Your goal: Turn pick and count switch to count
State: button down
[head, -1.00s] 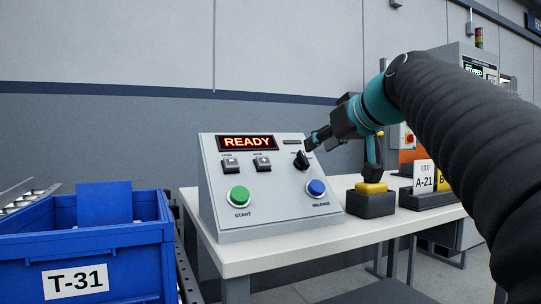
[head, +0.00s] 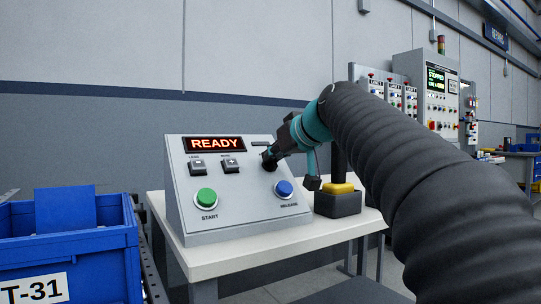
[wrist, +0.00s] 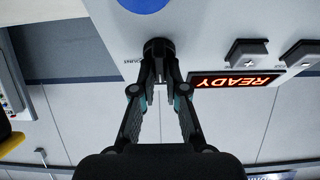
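The pick and count switch is a black rotary knob (head: 267,165) on the right part of the grey sloped control panel (head: 240,190). It also shows in the wrist view (wrist: 158,46), with part of the "COUNT" label beside it. My gripper (head: 273,156) is at the knob; in the wrist view its fingers (wrist: 159,72) are drawn close together at it, with a narrow gap between them. They look shut on the knob, whose handle they largely hide. Which way the knob points is hard to tell.
The panel has a lit READY display (head: 215,143), two small rocker switches, a green START button (head: 206,196) and a blue RELEASE button (head: 284,188). A yellow-topped black block (head: 338,200) stands right of it on the white table (head: 215,262). A blue bin (head: 100,240) is at left.

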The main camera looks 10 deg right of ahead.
jog(key=shift+m, duration=0.3)
jog(key=m+h+p, duration=0.1)
jog(key=m+p, duration=0.1)
jog(key=m, duration=0.1)
jog(key=shift+r+p, duration=0.2)
jog(key=shift+p, duration=0.15)
jog(key=m+h+p, duration=0.2)
jog(key=m+p, duration=0.1)
jog(key=m, duration=0.1)
jog(key=m+h+p, duration=0.1)
jog(key=m, duration=0.2)
jog(key=m+g+h+p, duration=0.1)
jog(key=m+p, duration=0.1)
jog(key=m, duration=0.1)
jog(key=shift+d+f, duration=0.1)
jog(key=shift+f, duration=0.1)
jog(key=c, duration=1.2)
grip_release()
